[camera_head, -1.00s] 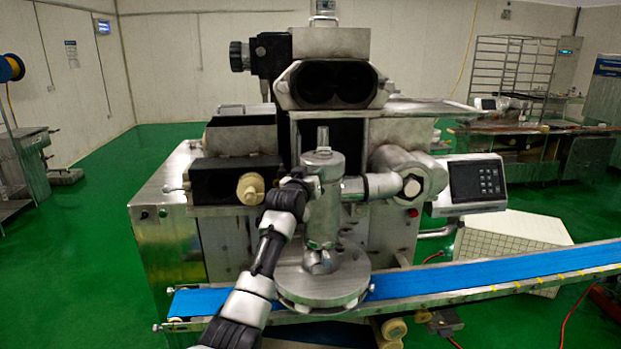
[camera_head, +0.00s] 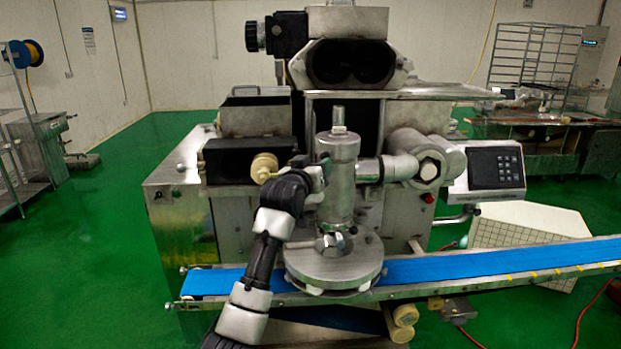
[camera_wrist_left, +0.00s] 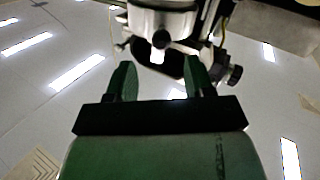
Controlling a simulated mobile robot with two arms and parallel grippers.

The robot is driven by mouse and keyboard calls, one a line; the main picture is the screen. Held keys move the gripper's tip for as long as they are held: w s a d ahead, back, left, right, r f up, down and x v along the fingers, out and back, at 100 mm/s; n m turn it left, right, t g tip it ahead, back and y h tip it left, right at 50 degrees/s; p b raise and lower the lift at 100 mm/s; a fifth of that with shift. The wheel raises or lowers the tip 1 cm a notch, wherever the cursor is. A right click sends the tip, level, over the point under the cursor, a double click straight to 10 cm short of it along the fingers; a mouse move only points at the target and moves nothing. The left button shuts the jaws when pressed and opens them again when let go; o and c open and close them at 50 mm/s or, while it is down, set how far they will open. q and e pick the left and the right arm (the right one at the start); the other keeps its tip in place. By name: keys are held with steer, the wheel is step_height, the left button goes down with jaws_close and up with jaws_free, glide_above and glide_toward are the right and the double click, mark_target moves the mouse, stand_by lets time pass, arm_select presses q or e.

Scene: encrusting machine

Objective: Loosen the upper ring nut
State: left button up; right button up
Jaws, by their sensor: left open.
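The upright steel cylinder (camera_head: 341,195) of the machine stands in the middle of the head view, with a collar-like upper end (camera_head: 338,145) and a pin on top. I cannot tell for sure which band is the upper ring nut. My left gripper (camera_head: 320,170) is at the left side of the cylinder's upper part; contact cannot be told. In the left wrist view its two green fingers (camera_wrist_left: 160,82) are spread, with nothing clearly held between them. A pale metal machine part (camera_wrist_left: 160,22) shows beyond the fingertips. My right gripper is not in view.
A blue conveyor belt (camera_head: 480,262) runs below a round steel plate (camera_head: 335,265) at the cylinder's foot. A side pipe (camera_head: 368,170) joins the cylinder on the right. A cream knob (camera_head: 263,168) and a control panel (camera_head: 495,168) flank it. Green floor (camera_head: 95,230) is free at left.

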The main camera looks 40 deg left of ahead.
arm_select(q)
steer(key=shift+v, duration=1.35)
steer(key=shift+w+f, duration=0.1)
steer(key=shift+f, duration=0.05)
steer(key=d+f+m+g+h+b, duration=0.1)
steer(key=d+f+m+g, duration=0.2)
steer(key=f, duration=1.6)
steer(key=d+f+g+h+b, duration=0.1)
steer(key=d+f+g+h, duration=0.2)
steer(key=f, duration=1.7)
steer(key=s+d+f+m+g, duration=0.15)
steer(key=s+d+f, duration=0.25)
steer(key=s+f, duration=0.45)
steer(key=s+d+f+g, duration=0.2)
steer(key=s+d+f, duration=0.3)
steer(key=f, duration=0.7)
steer(key=s+d+f+m+g, duration=0.1)
steer(key=s+f, duration=0.5)
steer(key=s, duration=0.6)
steer(key=s+d+f+m+g+h+b, duration=0.1)
steer(key=s+d+f+g, duration=0.2)
steer(key=s, duration=1)
steer(key=s+d+f+m+g+b, duration=0.1)
steer(key=s+d+f+m+g, duration=0.1)
steer(key=s+d+f, duration=0.5)
steer(key=s+f, duration=0.2)
steer(key=s, duration=0.4)
steer(key=shift+d+f+h, duration=0.15)
steer(key=shift+f+h, duration=0.15)
steer(key=shift+h, duration=0.1)
